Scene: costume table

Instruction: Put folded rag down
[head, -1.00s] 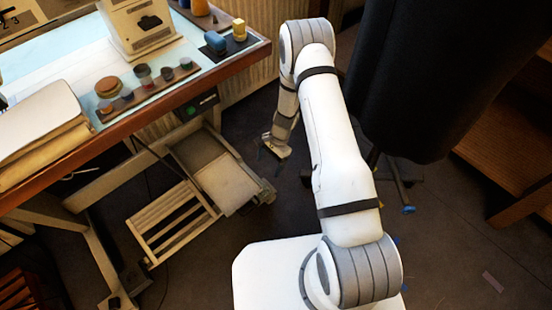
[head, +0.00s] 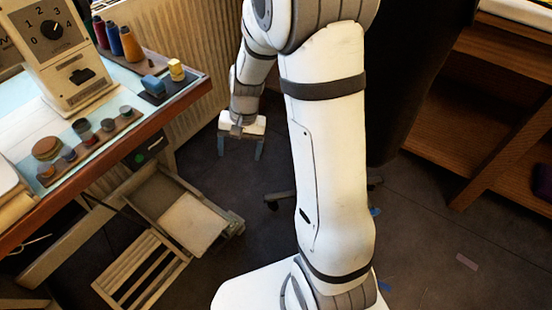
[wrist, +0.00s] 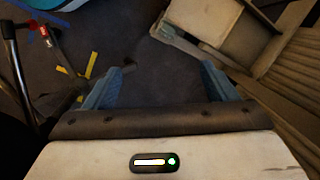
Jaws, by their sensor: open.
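My gripper (head: 240,150) hangs over the dark floor beyond the right end of the table, its fingers pointing down. In the wrist view my gripper (wrist: 164,82) shows two blue fingers spread apart with only floor between them. It holds nothing. No folded rag can be identified for certain. A pale folded cloth-like stack (head: 12,205) is cut off at the left edge of the head view, on the table, far from my gripper.
A wooden shelf (head: 500,130) is at right. Yellow and red scraps (wrist: 90,62) lie on the floor.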

